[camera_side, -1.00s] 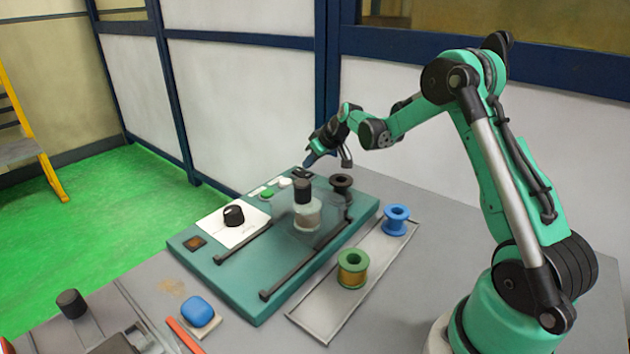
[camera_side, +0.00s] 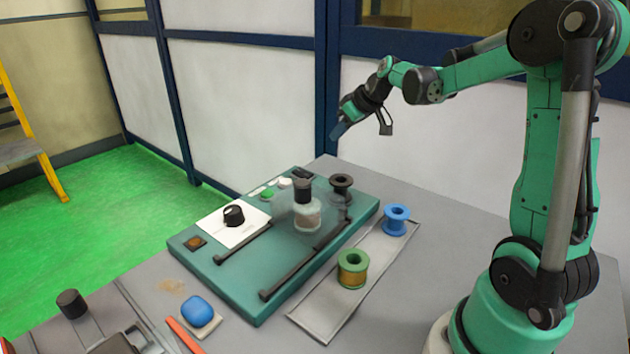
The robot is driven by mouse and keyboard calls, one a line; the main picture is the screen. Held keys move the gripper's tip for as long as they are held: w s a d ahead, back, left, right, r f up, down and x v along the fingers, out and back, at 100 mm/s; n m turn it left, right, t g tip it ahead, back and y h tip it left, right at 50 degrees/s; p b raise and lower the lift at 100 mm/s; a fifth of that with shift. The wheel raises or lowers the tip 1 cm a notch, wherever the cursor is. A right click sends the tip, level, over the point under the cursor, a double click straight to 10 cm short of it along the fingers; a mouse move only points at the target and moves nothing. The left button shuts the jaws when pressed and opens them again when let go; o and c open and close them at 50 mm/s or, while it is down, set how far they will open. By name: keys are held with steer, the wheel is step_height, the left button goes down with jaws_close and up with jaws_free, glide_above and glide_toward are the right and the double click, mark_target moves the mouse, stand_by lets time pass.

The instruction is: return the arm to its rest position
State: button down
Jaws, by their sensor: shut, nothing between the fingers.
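My gripper (camera_side: 338,130) hangs in the air above and behind the winding machine, pointing down and to the left. It is shut and empty, well apart from everything on the table. The winding machine (camera_side: 225,275) is a teal base with a clear cover, a grey-white cylinder (camera_side: 306,215) with a black top, and two dark rails. A black spool (camera_side: 341,185) stands at its back right corner.
A grey tray (camera_side: 320,315) right of the machine holds a green spool (camera_side: 352,270) with copper-coloured wire and a blue spool (camera_side: 396,220). A blue rounded object (camera_side: 197,311) sits at the front left. Wall panels stand behind the table.

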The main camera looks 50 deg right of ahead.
steer(key=shift+s+r, duration=0.35)
steer(key=shift+s, duration=0.1)
steer(key=shift+g, duration=0.3)
steer(key=s+a, duration=0.1)
steer(key=a, duration=0.3)
steer(key=s+a, duration=0.1)
steer(key=a, duration=0.4)
steer(key=s+a+r, duration=0.1)
steer(key=s+a, duration=0.1)
steer(key=a, duration=0.2)
steer(key=shift+a, duration=0.15)
steer(key=s+a+f, duration=0.3)
steer(key=s+a, duration=0.3)
steer(key=a, duration=0.1)
steer(key=shift+s+a, duration=0.15)
steer(key=shift+a, duration=0.05)
